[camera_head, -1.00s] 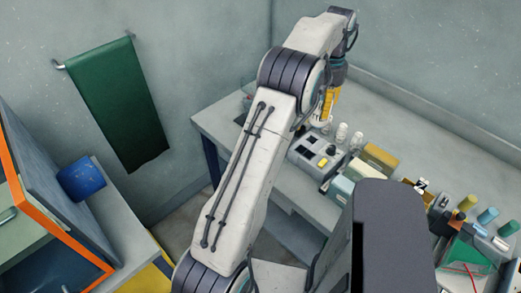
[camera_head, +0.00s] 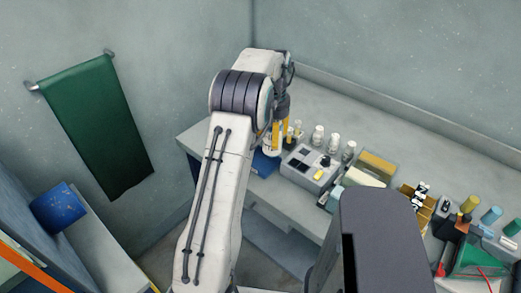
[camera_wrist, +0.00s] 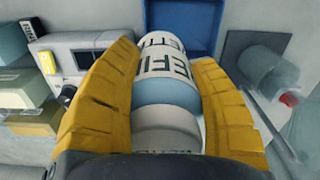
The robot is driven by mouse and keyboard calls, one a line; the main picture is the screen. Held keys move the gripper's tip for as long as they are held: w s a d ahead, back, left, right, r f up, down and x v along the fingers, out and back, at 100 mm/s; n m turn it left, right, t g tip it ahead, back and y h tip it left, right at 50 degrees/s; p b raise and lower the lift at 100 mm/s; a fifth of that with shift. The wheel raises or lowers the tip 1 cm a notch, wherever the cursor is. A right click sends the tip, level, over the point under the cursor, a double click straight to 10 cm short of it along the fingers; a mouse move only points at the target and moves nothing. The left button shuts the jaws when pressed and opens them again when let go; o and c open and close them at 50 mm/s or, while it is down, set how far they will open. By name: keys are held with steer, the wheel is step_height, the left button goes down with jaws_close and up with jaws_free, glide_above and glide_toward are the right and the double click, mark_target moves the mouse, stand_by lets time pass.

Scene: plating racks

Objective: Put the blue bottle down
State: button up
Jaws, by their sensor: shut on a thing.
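The blue bottle (camera_wrist: 165,92), with a white label with dark lettering and a pale cap, is between the two yellow fingers of my gripper (camera_wrist: 158,105) in the wrist view. The fingers are shut on its sides. In the head view my gripper (camera_head: 276,138) is low over the far left part of the bench, and the arm partly hides it. A blue tray (camera_wrist: 205,22) lies beyond the bottle in the wrist view. It also shows beneath the gripper in the head view (camera_head: 264,165). I cannot tell whether the bottle touches the tray or bench.
A grey control box (camera_head: 312,168) stands just right of the gripper, with several small white bottles (camera_head: 333,143) behind it. Boxes, coloured cylinders and a green bin (camera_head: 474,262) stand further right. The back strip of the bench (camera_head: 350,108) is clear.

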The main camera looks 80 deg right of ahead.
steer(key=shift+w+d+f+p, duration=0.15)
steer(key=shift+w+f, duration=0.45)
steer(key=shift+f, duration=0.45)
steer(key=shift+w+a+f+p, duration=0.15)
steer(key=shift+w+f, duration=0.45)
steer(key=shift+f, duration=0.4)
steer(key=shift+w+d+f+p, duration=0.15)
steer(key=shift+w+f, duration=0.45)
steer(key=shift+f, duration=0.45)
steer(key=shift+f, duration=0.1)
steer(key=o, duration=1.2)
step_height(320, 180, up, 12)
steer(key=shift+r, duration=0.15)
steer(key=shift+w, duration=0.1)
